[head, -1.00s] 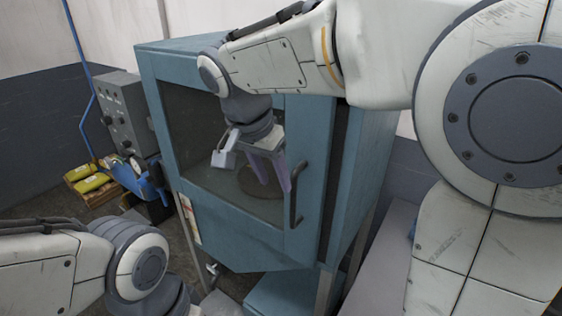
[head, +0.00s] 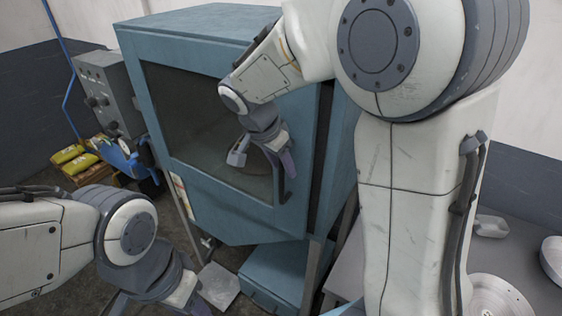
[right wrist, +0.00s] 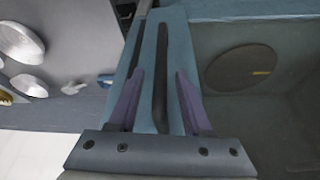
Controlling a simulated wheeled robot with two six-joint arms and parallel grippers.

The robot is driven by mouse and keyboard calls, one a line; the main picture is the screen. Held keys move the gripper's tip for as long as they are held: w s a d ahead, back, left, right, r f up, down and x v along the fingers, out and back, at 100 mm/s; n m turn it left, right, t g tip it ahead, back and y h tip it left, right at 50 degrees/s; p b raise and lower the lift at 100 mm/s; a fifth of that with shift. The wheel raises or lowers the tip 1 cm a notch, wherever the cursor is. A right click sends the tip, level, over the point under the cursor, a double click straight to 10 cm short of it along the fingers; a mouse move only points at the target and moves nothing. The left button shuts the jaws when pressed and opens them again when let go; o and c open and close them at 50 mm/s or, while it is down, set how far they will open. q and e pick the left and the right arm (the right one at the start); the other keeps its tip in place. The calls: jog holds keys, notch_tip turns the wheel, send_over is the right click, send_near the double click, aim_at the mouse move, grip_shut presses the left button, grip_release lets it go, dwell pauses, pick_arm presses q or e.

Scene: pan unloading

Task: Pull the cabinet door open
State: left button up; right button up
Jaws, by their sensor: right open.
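The blue cabinet (head: 240,222) has a door with a dark window (head: 190,120) and a dark vertical handle (head: 280,188) near the door's right edge. A dark strip runs between the door and the cabinet's side; I cannot tell if it is a gap. My right gripper (head: 284,163) is at the handle. In the right wrist view my right gripper (right wrist: 159,72) is open, with the handle (right wrist: 160,90) between its two purple fingers and space on both sides. My left gripper (head: 186,292) is low at the bottom edge, its fingers partly cut off.
A round dark pan (right wrist: 240,68) shows behind the window in the right wrist view. A grey table with metal pans (head: 495,298) lies to the right.

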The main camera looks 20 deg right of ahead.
grip_shut()
dwell(1.4)
